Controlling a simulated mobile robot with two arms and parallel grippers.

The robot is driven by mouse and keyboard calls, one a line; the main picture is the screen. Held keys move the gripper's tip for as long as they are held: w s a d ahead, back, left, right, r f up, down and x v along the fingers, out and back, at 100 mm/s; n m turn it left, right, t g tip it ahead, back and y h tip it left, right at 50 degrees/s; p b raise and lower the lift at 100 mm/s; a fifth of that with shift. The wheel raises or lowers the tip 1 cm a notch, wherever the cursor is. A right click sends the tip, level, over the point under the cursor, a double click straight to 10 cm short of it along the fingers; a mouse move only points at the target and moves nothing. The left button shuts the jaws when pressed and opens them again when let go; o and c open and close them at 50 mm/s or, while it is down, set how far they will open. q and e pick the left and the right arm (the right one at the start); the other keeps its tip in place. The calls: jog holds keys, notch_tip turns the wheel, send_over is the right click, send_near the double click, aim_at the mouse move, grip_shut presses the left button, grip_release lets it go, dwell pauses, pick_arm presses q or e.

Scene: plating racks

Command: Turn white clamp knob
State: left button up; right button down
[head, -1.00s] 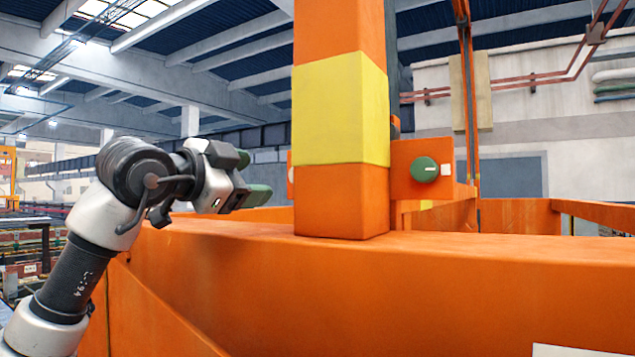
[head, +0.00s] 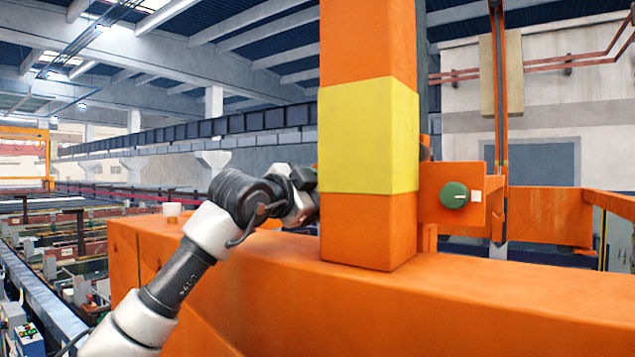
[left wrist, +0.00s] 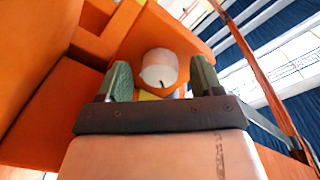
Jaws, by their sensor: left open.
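A white round knob (left wrist: 159,66) with a small dark mark on its face sits on an orange bracket in the left wrist view. My left gripper (left wrist: 159,80) is open, with one green finger to each side of the knob. The knob lies ahead between the fingertips, and I see no clear contact. In the head view my left wrist (head: 290,195) reaches to the orange post (head: 368,232). The fingers and this knob are hidden there by the post and wrist. My right gripper is not in view.
The post has a yellow band (head: 368,135) and stands on a wide orange beam (head: 450,310). A green knob (head: 454,195) is on an orange plate right of the post. A small white cylinder (head: 172,209) stands at the beam's left. Racks line the far left.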

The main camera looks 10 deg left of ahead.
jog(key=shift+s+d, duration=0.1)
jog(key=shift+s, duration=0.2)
pick_arm(q)
jog(key=c, duration=0.9)
jog(key=shift+f+m+b, duration=0.25)
jog(key=shift+m+b, duration=0.55)
jog(key=shift+b, duration=0.35)
jog(key=m+b, duration=0.2)
jog(key=shift+r+m, duration=0.1)
jog(key=shift+m, duration=0.2)
jog(key=m+b, duration=0.1)
jog(key=m, duration=0.2)
jog(key=shift+r+y, duration=0.1)
jog(key=shift+y, duration=0.2)
jog(key=shift+w+m+g+b, duration=0.1)
jog(key=shift+m+g+b, duration=0.35)
jog(key=shift+m, duration=0.95)
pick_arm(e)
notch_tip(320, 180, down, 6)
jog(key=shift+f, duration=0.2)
pick_arm(q)
jog(key=o, duration=0.9)
jog(key=shift+r+t, duration=0.2)
jog(key=shift+t, duration=0.05)
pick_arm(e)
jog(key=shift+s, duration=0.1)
